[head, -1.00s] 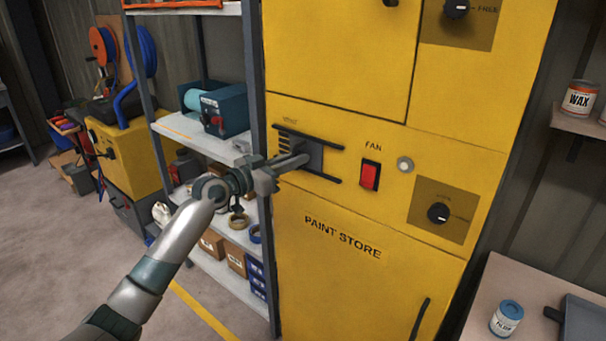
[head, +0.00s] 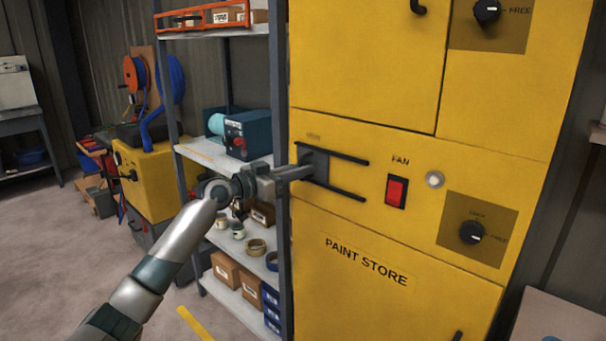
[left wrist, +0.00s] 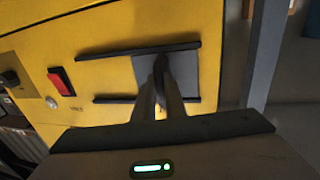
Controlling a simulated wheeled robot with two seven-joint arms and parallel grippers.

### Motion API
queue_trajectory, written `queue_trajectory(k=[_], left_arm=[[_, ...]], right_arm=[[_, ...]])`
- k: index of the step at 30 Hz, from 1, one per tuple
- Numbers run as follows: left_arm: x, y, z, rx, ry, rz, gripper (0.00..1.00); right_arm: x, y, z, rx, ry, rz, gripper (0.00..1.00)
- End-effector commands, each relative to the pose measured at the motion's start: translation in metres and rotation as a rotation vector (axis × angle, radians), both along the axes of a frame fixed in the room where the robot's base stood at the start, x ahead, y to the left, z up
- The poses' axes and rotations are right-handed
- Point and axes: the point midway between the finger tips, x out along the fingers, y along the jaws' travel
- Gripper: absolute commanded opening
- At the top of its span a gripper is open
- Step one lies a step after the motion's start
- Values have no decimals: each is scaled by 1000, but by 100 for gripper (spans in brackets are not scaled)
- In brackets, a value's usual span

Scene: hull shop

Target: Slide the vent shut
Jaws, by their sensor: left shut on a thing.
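The vent is a dark grey sliding plate (head: 321,164) between two black rails on the yellow paint store cabinet. The plate sits at the left end of the rails, and no vent slots show beside it. In the left wrist view the plate (left wrist: 183,72) is at the right end of the rails, with bare yellow panel beside it. My left gripper (head: 304,169) reaches in from the left and is shut on the plate's handle. The fingers (left wrist: 161,82) hide most of the handle in the left wrist view. My right gripper is not in view.
A red fan switch (head: 396,191), a round light (head: 434,179) and a lock knob (head: 471,232) are right of the vent. A grey shelf rack (head: 282,90) with boxes and tins stands close left of the cabinet, behind my left arm.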

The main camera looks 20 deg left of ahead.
Motion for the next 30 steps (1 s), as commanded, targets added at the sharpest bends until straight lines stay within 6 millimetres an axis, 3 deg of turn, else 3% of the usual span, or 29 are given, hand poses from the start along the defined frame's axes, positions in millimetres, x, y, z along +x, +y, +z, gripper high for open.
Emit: queue_trajectory(k=[4, 5, 23, 30], left_arm=[[1, 5, 5, -1, -9, 10, 0], [1, 5, 5, 0, -8, 10, 18], [-1, 3, 1, 1, -3, 5, 18], [-14, 11, -1, 2, -3, 5, 18]], right_arm=[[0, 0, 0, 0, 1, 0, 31], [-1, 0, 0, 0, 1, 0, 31], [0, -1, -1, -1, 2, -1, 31], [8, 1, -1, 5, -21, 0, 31]])
